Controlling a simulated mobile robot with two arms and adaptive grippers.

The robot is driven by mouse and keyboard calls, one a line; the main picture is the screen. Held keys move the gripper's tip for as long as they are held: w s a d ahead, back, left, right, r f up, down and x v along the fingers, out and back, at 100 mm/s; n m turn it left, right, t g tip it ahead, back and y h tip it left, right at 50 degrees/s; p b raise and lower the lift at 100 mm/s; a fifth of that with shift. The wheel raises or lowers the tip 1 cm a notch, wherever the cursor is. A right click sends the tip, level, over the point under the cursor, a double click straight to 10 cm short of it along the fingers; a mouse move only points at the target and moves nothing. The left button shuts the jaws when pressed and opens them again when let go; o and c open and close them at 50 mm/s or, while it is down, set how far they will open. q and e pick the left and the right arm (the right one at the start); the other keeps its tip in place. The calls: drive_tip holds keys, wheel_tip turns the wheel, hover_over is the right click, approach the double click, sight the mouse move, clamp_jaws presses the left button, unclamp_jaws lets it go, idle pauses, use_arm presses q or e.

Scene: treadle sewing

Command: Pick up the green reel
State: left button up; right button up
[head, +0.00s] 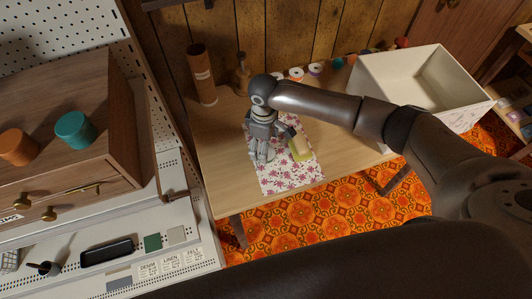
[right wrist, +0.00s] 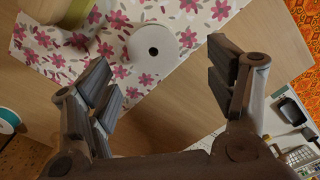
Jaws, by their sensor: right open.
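A reel seen from above (right wrist: 153,48) shows its white round end with a dark hole in the right wrist view; its thread colour is hidden. It stands on a floral cloth, between and slightly beyond the fingertips of my right gripper (right wrist: 160,85), which is open and empty. In the head view my right gripper (head: 261,152) points down over the cloth (head: 290,178) and hides this reel. A green-teal reel (head: 338,62) stands in the row at the back of the table. A larger teal spool (head: 75,130) sits on the wooden cabinet. My left gripper is not in view.
A yellow-green object (head: 301,150) lies on the cloth beside the gripper. A brown tube (head: 201,75) and wooden stand (head: 242,75) are behind. A white box (head: 440,75) stands at the right. An orange spool (head: 17,147) sits on the cabinet. The table's front left is clear.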

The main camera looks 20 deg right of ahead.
sight(271, 154)
drive_tip(key=shift+w+d+f+p, duration=0.15)
drive_tip(key=shift+f+p, duration=0.15)
drive_tip(key=shift+f, duration=1.1)
drive_tip(key=shift+w+d+f+p, duration=0.15)
drive_tip(key=shift+f+p, duration=0.1)
drive_tip(key=shift+f, duration=1.15)
drive_tip(key=c, duration=0.9)
